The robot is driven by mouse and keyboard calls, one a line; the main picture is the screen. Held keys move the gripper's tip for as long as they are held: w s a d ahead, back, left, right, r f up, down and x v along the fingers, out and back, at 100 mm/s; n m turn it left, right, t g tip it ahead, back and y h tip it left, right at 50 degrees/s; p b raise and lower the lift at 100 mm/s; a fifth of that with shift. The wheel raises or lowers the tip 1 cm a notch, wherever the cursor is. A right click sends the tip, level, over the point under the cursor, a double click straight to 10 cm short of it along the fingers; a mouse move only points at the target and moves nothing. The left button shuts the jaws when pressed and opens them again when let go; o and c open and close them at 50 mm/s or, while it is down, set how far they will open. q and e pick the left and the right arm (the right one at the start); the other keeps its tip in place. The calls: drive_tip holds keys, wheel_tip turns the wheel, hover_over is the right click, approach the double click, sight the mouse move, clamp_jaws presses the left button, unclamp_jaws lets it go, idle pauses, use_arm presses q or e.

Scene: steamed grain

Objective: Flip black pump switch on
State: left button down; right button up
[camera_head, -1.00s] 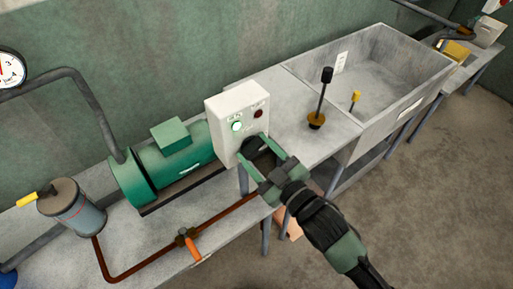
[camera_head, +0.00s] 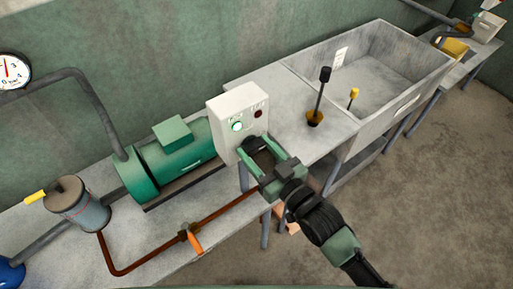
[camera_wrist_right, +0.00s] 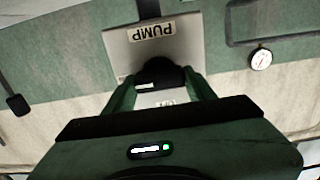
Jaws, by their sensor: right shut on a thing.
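The fingers and palm partly hide the switch. My left gripper is not in view.
The green pump motor (camera_head: 180,155) stands left of the box on a grey bench. A rusty pipe with an orange-handled valve (camera_head: 190,238) runs in front. A black-topped lever (camera_head: 321,95) and a concrete sink (camera_head: 385,65) are to the right.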

drive_tip(key=o, duration=1.4)
drive_tip(key=b+v, duration=0.2)
drive_tip(key=v, duration=0.5)
drive_tip(key=shift+s+d, duration=0.25)
drive_tip(key=shift+s, duration=0.05)
